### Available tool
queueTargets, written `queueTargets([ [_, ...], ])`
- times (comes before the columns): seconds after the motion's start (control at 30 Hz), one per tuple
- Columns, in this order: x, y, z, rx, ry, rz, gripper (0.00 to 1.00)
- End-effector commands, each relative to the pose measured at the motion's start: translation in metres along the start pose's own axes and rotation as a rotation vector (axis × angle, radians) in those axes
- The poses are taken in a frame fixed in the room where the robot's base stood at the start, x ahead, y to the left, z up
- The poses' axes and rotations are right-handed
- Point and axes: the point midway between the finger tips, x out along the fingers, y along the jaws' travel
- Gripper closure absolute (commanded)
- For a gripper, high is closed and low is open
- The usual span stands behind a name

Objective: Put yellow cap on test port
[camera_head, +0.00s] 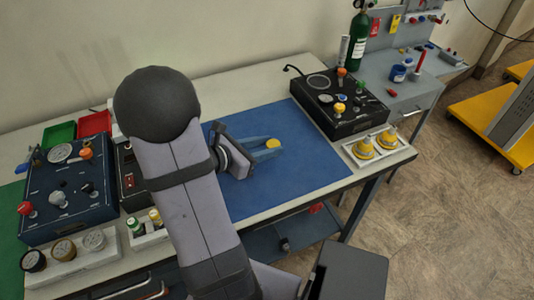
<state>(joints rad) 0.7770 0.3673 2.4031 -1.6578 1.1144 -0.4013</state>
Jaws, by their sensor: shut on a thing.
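My gripper (274,147) is over the blue mat, its blue-grey fingers reaching right. It is shut on a small yellow cap (273,143) between the fingertips. I cannot tell how high it is above the mat. A black panel box (345,118) stands to the right of my gripper, apart from it. The box has a round dial, an orange knob, a yellow knob (339,108) and small fittings on top. I cannot tell which fitting is the test port.
A white tray (405,150) with two yellow-topped items stands in front of the black box. At left are a dark blue gauge panel (70,190), red and green bins, and a rack of round gauges. The blue mat (310,170) is clear around my gripper.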

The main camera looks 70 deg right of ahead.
Motion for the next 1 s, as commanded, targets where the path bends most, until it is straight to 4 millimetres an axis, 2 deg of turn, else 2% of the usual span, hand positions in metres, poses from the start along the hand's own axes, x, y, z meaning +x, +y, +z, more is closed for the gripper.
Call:
queueTargets([
  [0.1, -0.007, 0.0, 0.019, 0.005, -0.001, 0.001, 0.92],
  [0.33, -0.016, 0.0, 0.04, 0.003, 0.0, 0.0, 0.92],
  [0.73, -0.018, 0.0, 0.045, 0.004, 0.0, -0.012, 0.92],
  [1.0, -0.018, -0.002, 0.051, 0.054, 0.0, -0.127, 0.92],
])
